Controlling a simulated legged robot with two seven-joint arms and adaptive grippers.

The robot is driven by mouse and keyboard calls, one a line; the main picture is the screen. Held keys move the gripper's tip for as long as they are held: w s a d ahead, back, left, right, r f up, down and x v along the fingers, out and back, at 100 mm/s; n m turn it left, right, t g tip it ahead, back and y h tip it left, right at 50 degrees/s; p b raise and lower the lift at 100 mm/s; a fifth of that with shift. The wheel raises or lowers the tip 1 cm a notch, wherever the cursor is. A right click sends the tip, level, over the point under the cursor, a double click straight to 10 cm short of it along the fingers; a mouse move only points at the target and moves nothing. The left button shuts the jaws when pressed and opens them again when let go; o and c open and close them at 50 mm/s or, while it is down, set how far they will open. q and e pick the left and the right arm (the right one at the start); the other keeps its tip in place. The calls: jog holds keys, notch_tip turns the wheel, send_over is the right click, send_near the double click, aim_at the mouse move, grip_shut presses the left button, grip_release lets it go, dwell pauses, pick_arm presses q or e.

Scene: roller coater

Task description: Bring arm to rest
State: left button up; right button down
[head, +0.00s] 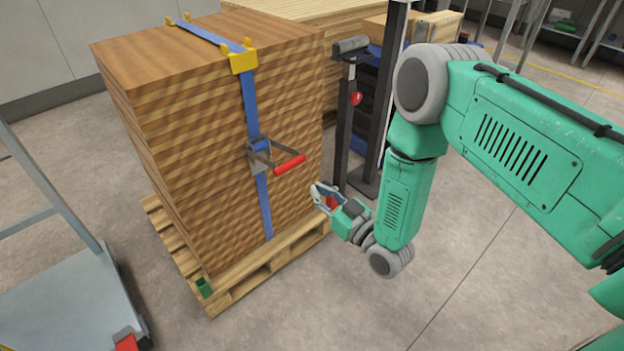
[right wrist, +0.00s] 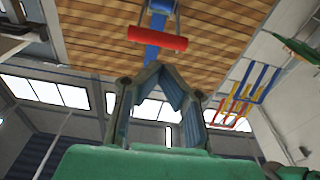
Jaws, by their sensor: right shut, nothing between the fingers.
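My right arm (head: 405,195) is green and comes in from the right, bent downward at the elbow. Its gripper (head: 318,193) is in front of the stack's right side, below and to the right of the red ratchet handle (head: 290,166), apart from it. In the right wrist view the fingers (right wrist: 158,70) meet at their tips with nothing between them, and the red handle (right wrist: 157,38) shows beyond them. My left gripper is not in view.
A tall stack of wooden boards (head: 200,120), bound by a blue strap (head: 252,110), stands on a wooden pallet (head: 285,263). A black post (head: 343,120) stands close behind my gripper. A grey cart (head: 70,300) is at the left. Floor (head: 480,290) is clear at the lower right.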

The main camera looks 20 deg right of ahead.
jog(key=shift+d, duration=0.25)
jog(key=shift+s+a, duration=0.1)
